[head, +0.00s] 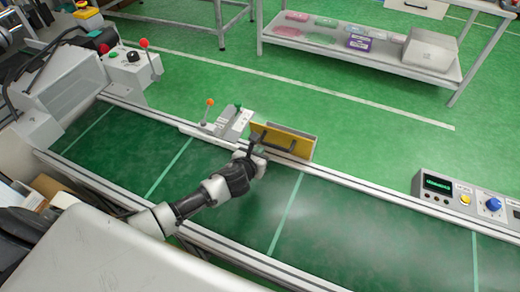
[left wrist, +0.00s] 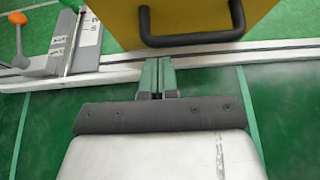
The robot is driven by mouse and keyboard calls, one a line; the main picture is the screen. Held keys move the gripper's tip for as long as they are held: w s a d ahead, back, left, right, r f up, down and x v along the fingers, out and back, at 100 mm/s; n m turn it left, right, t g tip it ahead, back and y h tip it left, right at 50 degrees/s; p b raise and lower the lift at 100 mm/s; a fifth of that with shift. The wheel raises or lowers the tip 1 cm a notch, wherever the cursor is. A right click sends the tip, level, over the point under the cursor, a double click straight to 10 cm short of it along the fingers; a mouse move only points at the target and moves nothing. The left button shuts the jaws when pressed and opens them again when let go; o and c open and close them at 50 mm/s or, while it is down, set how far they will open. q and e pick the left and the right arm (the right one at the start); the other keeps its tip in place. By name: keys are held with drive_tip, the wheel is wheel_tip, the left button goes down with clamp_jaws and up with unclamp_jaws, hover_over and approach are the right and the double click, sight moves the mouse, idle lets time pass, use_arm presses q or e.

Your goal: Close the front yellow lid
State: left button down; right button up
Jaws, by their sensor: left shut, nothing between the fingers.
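The yellow lid (head: 297,143) stands raised, roughly upright, at the far rail of the green conveyor. Its black handle (left wrist: 192,38) faces me and shows at the top of the left wrist view, where the yellow face (left wrist: 185,16) is cut off by the frame. My left gripper (head: 256,147) is over the conveyor's far side, close in front of the lid. In the left wrist view its fingers (left wrist: 157,66) are together and empty, just below the handle in the picture. I cannot tell whether they touch anything. My right gripper is not in view.
A grey fixture with an orange-knobbed lever (head: 209,102) is on the rail left of the lid. A control box (head: 465,197) stands at the right. The conveyor belt (head: 350,222) is clear to the right. A shelf (head: 365,60) stands beyond open floor.

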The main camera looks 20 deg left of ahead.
use_arm(q)
drive_tip(key=shift+w+r, duration=0.2)
drive_tip(key=shift+w, duration=0.3)
